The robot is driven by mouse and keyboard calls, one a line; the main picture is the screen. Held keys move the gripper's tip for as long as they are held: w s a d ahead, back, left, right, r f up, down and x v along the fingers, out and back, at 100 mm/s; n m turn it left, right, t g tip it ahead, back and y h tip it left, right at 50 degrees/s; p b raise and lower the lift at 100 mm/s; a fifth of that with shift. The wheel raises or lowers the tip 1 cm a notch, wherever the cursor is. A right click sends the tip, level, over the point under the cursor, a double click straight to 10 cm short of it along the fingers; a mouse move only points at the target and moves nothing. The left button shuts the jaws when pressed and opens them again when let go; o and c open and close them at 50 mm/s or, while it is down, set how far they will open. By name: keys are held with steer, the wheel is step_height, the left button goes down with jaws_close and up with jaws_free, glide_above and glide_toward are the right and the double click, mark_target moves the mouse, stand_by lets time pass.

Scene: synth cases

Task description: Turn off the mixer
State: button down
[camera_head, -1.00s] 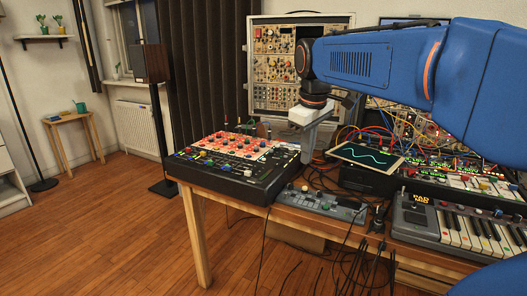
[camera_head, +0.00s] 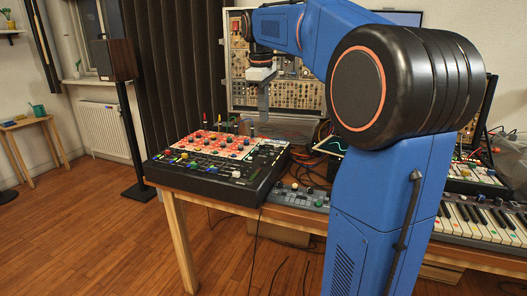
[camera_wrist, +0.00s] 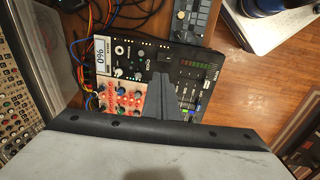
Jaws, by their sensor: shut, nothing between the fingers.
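The mixer (camera_head: 222,184) is a black console on the left end of the wooden table, with a red-and-white panel of knobs and a row of coloured faders and buttons. It also shows below the gripper in the wrist view (camera_wrist: 147,58), with a small screen reading 0% and a strip of green and red meter segments. My gripper (camera_head: 263,117) points down above the mixer's back right part, apart from it. Its grey fingers (camera_wrist: 172,75) are together and empty, and hide part of the mixer in the wrist view. I cannot make out a power switch.
Cables and a modular rack (camera_head: 290,93) stand behind the mixer. A small grey device (camera_head: 300,194) sits at its right front, and a keyboard (camera_head: 480,222) is further right. My blue arm hides the table's middle. Floor (camera_head: 90,230) left of the table is clear.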

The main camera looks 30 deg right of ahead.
mark_target(266, 159)
steer(key=shift+f, duration=0.1)
steer(key=f, duration=0.4)
steer(key=d+f, duration=0.1)
steer(key=f, duration=0.4)
steer(key=w+f, duration=0.1)
steer(key=f, duration=0.3)
steer(key=shift+d+f, duration=0.2)
steer(key=shift+f, duration=0.15)
